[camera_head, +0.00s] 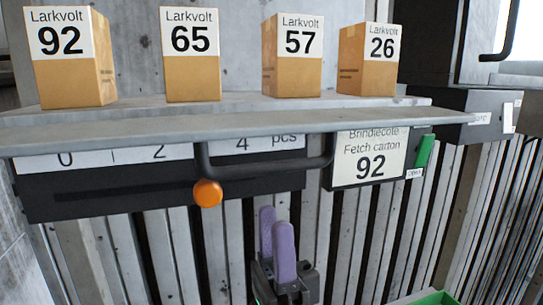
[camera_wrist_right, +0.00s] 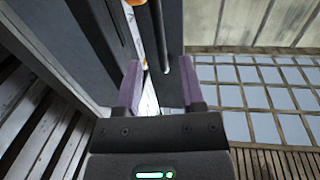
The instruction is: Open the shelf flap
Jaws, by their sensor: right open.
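A long grey board (camera_head: 230,122), which looks like the shelf flap, runs across the head view in front of the cartons. A black bar handle (camera_head: 265,169) hangs below its front edge. I cannot tell how far the flap is open. My right gripper (camera_head: 277,225), with purple fingers, is open below the handle in the head view, apart from it in the picture. In the right wrist view, a dark bar (camera_wrist_right: 158,35) shows between and beyond the open fingers (camera_wrist_right: 160,85); I see no clear contact. My left gripper is not in view.
Several Larkvolt cartons, including number 92 (camera_head: 65,75), stand behind the board. Below hang a scale strip with an orange knob (camera_head: 208,193) and a sign (camera_head: 368,160) reading "Fetch carton 92" beside a green tab (camera_head: 424,151). A green edge (camera_head: 430,298) shows at lower right.

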